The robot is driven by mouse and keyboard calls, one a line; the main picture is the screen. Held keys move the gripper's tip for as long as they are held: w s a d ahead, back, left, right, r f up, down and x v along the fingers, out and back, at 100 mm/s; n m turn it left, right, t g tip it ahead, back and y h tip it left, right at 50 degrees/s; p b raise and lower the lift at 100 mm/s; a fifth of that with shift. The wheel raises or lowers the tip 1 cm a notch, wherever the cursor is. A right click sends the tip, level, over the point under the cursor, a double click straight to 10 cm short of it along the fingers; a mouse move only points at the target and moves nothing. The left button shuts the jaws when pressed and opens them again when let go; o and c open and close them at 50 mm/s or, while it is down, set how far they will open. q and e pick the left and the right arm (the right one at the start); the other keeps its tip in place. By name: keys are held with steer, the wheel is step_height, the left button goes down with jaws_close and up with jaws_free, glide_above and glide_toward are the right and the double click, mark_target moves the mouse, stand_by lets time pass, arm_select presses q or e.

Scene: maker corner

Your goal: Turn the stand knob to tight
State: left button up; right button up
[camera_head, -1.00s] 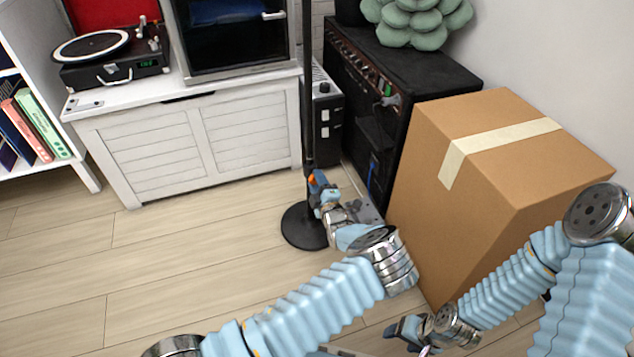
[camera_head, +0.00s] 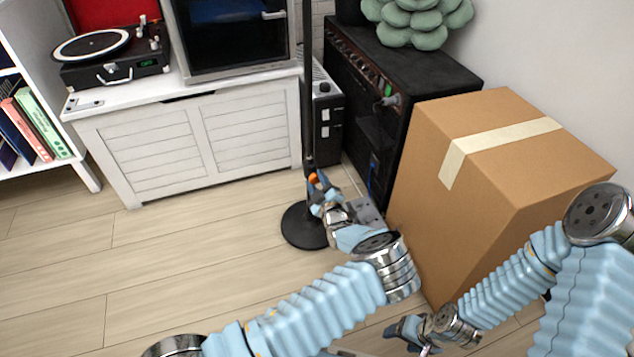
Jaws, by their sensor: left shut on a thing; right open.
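The stand is a thin black pole (camera_head: 307,90) rising from a round black base (camera_head: 303,228) on the floor. The orange-red stand knob (camera_head: 313,177) sits low on the pole, mostly hidden by my gripper. My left gripper (camera_head: 315,184) reaches in from the lower left and is shut on the knob, its fingers at the side of the pole. My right gripper (camera_head: 396,331) is low in the picture, left of the cardboard box's lower edge, open and away from the stand. The knob's exact turn angle cannot be told.
A cardboard box (camera_head: 480,175) stands at right, near a black amplifier (camera_head: 400,65) with a green plush. A white cabinet (camera_head: 190,145) with a turntable (camera_head: 110,55) stands behind at left. Open wood floor (camera_head: 170,255) lies in front of it.

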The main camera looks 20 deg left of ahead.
arm_select(q)
steer(key=o, duration=1.1)
steer(key=shift+c, duration=0.2)
steer(key=p+v, duration=0.1)
steer(key=v, duration=1.3)
steer(key=shift+w, duration=0.1)
